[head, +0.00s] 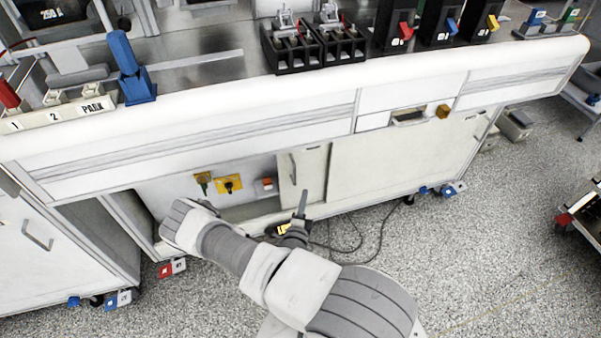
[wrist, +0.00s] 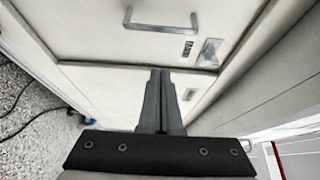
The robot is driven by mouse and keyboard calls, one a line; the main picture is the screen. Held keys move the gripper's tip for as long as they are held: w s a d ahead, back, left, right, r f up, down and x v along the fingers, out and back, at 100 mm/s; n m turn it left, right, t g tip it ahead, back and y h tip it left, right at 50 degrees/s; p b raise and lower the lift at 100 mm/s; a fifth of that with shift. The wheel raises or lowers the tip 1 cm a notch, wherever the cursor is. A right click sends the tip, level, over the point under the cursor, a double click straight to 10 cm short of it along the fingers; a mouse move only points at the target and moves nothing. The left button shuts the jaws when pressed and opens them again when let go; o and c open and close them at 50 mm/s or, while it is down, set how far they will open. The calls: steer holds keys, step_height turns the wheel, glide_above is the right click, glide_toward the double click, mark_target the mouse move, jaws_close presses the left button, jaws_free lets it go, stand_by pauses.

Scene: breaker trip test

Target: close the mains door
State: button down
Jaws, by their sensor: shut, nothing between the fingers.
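The mains door seems to be the narrow cream door (head: 313,172) under the bench in the head view, with a bar handle (head: 293,168). It stands at the right of an uncovered compartment; I cannot tell whether it is swung or slid there. In the wrist view a cream panel (wrist: 90,30) with a bar handle (wrist: 158,25), a small dark label and a metal plate (wrist: 209,52) fills the top. My gripper (head: 303,194) is shut and empty, low in front of the door. Its fingertips (wrist: 160,72) appear at the panel's edge in the wrist view; contact is unclear.
The compartment holds yellow-plated switches (head: 229,184) and a red-orange switch (head: 267,184). A wide cream panel (head: 400,158) lies to the right. The bench front (head: 200,115) overhangs above. A dark cable (head: 380,235) lies on the speckled floor. Casters (head: 408,198) stand under the cabinet.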

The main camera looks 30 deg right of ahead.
steer(key=b+x, duration=0.3)
steer(key=x, duration=0.8)
steer(key=shift+s+a+f, duration=0.1)
steer(key=shift+s+a, duration=0.05)
steer(key=shift+a, duration=1)
steer(key=shift+s+a, duration=0.1)
steer(key=shift+a, duration=1.05)
